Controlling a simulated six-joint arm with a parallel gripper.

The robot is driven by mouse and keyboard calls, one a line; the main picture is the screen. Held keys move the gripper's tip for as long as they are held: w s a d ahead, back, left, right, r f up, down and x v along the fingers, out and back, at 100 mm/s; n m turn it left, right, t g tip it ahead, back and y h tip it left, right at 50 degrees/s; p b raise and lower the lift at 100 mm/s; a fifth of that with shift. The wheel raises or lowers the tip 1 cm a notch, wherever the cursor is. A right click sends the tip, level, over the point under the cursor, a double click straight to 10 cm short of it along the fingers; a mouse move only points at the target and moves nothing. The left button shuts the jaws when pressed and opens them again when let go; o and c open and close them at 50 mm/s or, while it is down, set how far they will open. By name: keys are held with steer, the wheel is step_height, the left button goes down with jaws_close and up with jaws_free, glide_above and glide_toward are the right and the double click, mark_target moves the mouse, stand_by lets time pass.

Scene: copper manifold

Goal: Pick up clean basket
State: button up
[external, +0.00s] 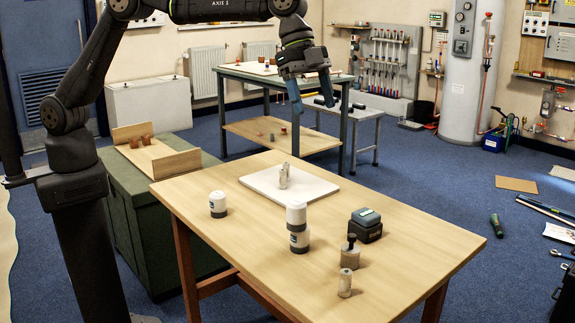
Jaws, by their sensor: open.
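My gripper (313,108) hangs above the far part of the wooden table, pointing down. Its two blue-grey fingers are apart with nothing between them. I cannot make out anything that is clearly a basket. A small pale metallic piece (284,176) stands on a white board (310,190), below my gripper and slightly to its left in the picture. A similar small beige cylinder (345,283) stands near the table's front right corner. Which of these, if either, is the clean basket, I cannot tell.
The wooden table (215,250) holds a tall white container (297,228), a short white one (218,204), a dark box (366,225) and a dark-topped jar (350,252). A wooden tray (172,160) with copper fittings lies on a green chest (130,215). The table's right side is clear.

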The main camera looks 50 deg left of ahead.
steer(key=shift+c, duration=0.5)
glide_above(348, 248)
steer(key=a, duration=0.2)
steer(key=shift+n, duration=0.3)
steer(key=f, duration=2.5)
steer(key=shift+w, duration=0.35)
steer(key=x, duration=0.4)
steer(key=shift+s+a+f, duration=0.15)
steer(key=shift+s+f, duration=0.1)
steer(key=shift+s, duration=0.1)
steer(key=shift+x, duration=0.85)
steer(key=shift+c, duration=0.2)
steer(key=c, duration=1)
